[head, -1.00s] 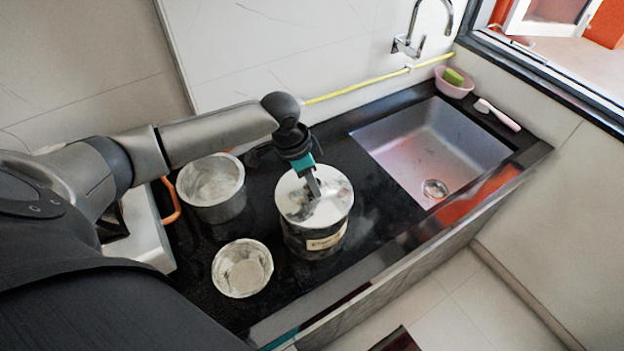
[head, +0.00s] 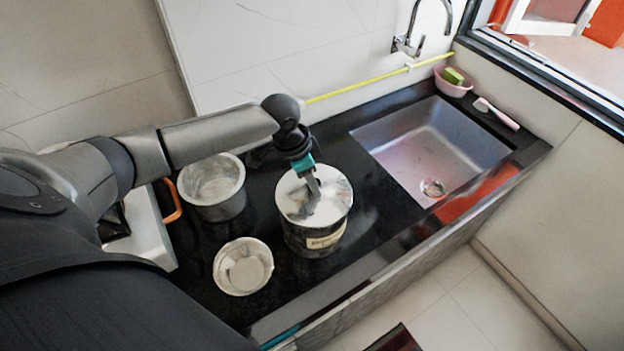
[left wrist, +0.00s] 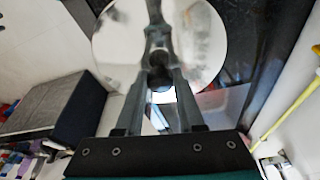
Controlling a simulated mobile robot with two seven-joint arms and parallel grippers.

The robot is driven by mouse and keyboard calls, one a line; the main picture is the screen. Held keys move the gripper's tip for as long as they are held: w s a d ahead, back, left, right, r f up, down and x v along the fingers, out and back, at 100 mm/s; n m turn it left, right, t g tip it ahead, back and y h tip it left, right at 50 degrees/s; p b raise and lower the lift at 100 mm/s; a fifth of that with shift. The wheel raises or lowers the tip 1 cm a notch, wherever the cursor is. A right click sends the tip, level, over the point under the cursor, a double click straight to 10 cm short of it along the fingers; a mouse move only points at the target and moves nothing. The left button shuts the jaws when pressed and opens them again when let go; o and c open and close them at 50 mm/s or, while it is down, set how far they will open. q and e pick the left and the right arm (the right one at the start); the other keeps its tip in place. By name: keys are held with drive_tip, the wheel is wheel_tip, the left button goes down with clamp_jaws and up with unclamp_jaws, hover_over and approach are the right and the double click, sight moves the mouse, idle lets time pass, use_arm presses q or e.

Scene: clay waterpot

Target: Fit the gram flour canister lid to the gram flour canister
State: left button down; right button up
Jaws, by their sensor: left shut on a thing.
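From the head I cannot tell whether a thin gap is left at the rim. My left gripper (head: 313,192) points down over the middle of the lid and is shut on its knob. In the left wrist view the fingers (left wrist: 160,78) close at the centre of the lid (left wrist: 205,40), which hides the canister. My right gripper is not in view.
A metal pot (head: 212,190) stands left of the canister, and a small metal bowl (head: 243,267) stands at the front left. A sink (head: 435,150) lies to the right, with a pink bowl (head: 453,84) and a brush (head: 497,114) beyond it. The counter's front edge is close.

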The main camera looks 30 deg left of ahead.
use_arm(q)
drive_tip(key=shift+f+p, duration=0.1)
drive_tip(key=shift+p, duration=0.25)
idle(0.5)
drive_tip(key=shift+c, duration=2.2)
unclamp_jaws()
drive_tip(key=v, duration=1.5)
